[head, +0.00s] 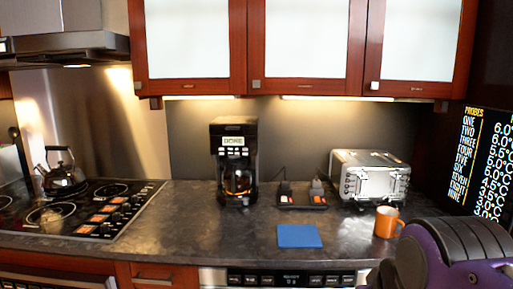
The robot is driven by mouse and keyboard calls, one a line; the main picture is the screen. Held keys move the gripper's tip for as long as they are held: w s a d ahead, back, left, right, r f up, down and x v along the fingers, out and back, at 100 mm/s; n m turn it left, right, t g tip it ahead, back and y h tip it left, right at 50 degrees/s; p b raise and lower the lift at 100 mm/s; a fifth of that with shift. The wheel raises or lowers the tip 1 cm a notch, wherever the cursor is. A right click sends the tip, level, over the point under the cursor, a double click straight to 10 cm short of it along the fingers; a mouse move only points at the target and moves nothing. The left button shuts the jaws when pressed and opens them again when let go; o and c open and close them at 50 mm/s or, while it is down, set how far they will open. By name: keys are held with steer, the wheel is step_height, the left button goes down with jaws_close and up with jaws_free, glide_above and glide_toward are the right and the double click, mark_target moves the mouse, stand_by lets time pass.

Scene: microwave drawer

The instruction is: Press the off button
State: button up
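A built-in appliance, likely the microwave drawer (213,279), shows its top edge at the bottom centre of the head view, under the counter. Its dark control strip (291,280) has a small display in the middle and rows of small buttons on both sides. The labels are too small to read, so I cannot tell which is the off button. The lower part of the appliance is cut off by the frame. A purple and black part of my arm fills the bottom right corner, right of the strip. My gripper is not in view.
On the counter (190,215) stand a coffee maker (233,135), a silver toaster (368,178), an orange mug (386,222) and a blue mat (299,236). A cooktop (60,214) with a kettle (62,175) is at left. A dark screen (484,165) stands at right.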

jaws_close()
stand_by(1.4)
